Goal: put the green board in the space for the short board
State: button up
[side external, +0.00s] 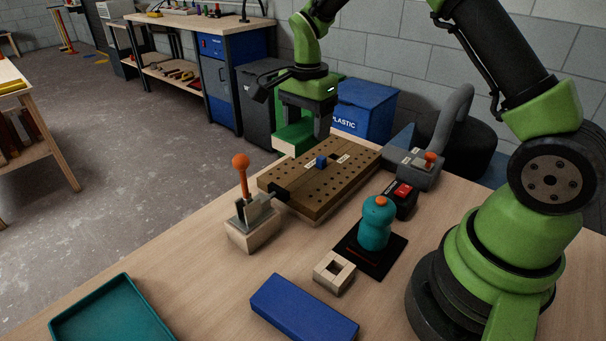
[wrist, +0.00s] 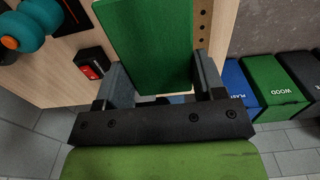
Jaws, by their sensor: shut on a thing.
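My gripper (side external: 318,125) is shut on the green board (side external: 292,140), which has a green face and a bare wood edge. It is held above the far left edge of the drilled wooden bench plate (side external: 310,188). In the wrist view the green board (wrist: 150,40) reaches up out of frame between the two jaws (wrist: 163,82) and covers most of the plate. A small blue block (side external: 321,162) stands on the plate between two small white labels (side external: 308,170), too small to read. A blue board (side external: 303,307) lies on the table near the front.
An orange-knobbed clamp (side external: 241,175) stands at the plate's near left end. A grey vise-like fixture (side external: 412,168) is at its far right.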

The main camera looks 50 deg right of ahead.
aim_at(307, 125)
notch_tip(307, 125, down, 9)
dwell(0.4)
jog(key=o, duration=1)
jog(key=shift+f, duration=0.1)
jog(key=shift+c, duration=0.2)
notch_tip(307, 125, up, 12)
jog(key=shift+r, duration=0.15)
jog(key=s+a+r+n+t+y, duration=0.1)
jog(key=s+a+r+n+t, duration=0.3)
jog(key=s+r, duration=0.3)
jog(key=s+a+r+n+t, duration=0.1)
jog(key=s+a+r+n, duration=0.2)
jog(key=s+r+n, duration=0.3)
jog(key=s+a+n+t+y, duration=0.1)
jog(key=s+n, duration=0.3)
jog(key=s, duration=0.4)
jog(key=shift+s+a+t, duration=0.35)
jog(key=shift+a+t, duration=0.15)
jog(key=shift+t, duration=0.1)
